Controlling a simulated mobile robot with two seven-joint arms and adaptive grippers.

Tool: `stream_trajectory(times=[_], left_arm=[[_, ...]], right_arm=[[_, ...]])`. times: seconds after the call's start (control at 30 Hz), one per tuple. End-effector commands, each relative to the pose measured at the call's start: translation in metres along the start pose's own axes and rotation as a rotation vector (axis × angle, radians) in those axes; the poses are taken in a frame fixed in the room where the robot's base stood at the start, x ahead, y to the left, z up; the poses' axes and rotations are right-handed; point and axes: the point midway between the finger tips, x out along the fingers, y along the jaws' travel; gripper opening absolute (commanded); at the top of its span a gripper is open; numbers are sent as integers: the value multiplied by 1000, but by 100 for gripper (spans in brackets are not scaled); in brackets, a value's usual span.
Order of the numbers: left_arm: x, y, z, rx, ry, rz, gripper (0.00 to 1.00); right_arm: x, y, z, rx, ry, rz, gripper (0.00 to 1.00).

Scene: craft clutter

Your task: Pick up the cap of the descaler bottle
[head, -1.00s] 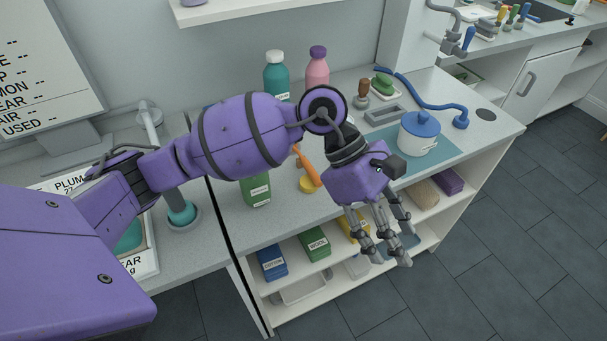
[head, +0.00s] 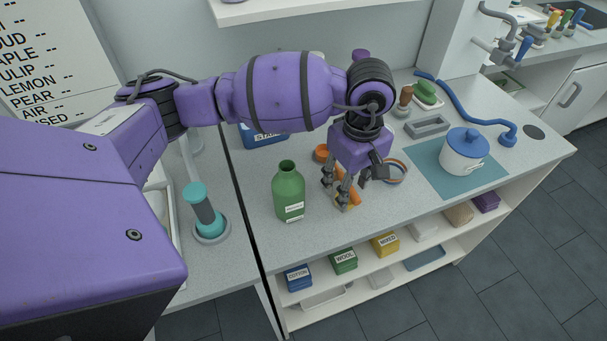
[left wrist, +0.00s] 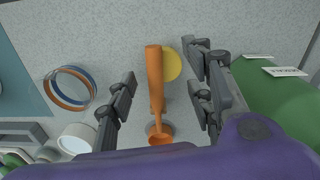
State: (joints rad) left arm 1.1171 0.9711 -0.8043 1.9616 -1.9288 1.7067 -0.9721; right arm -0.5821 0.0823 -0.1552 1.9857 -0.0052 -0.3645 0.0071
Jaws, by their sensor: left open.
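In the head view my fingers mostly hide the yellow piece (head: 343,206). My left gripper (head: 336,196) points down over the orange tool and yellow piece, left of the teal mat. In the left wrist view its fingers (left wrist: 160,92) are open, apart on either side of the orange tool. My right gripper is not in view.
The green bottle stands close to the left gripper. Blue and orange rings (head: 396,172) lie on its other side. A white pot with a blue lid (head: 464,150) stands on the teal mat (head: 425,165). A blue box (head: 262,136) and partly hidden bottles are behind my arm.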

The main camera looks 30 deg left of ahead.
Motion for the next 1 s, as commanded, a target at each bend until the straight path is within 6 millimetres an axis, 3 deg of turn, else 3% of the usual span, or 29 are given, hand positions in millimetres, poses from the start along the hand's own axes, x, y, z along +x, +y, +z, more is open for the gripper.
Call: stream_trajectory(times=[0.2, 0.43, 0.7, 1.0], left_arm=[[24, 1, 0, -1, 0, 3, 48], [26, 2, 0, 1, -1, 4, 48], [26, 2, 0, 1, 0, 5, 18], [25, 2, 0, 1, 0, 5, 18]], right_arm=[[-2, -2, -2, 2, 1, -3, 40], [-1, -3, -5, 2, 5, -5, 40], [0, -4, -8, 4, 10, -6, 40], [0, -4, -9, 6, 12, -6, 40]])
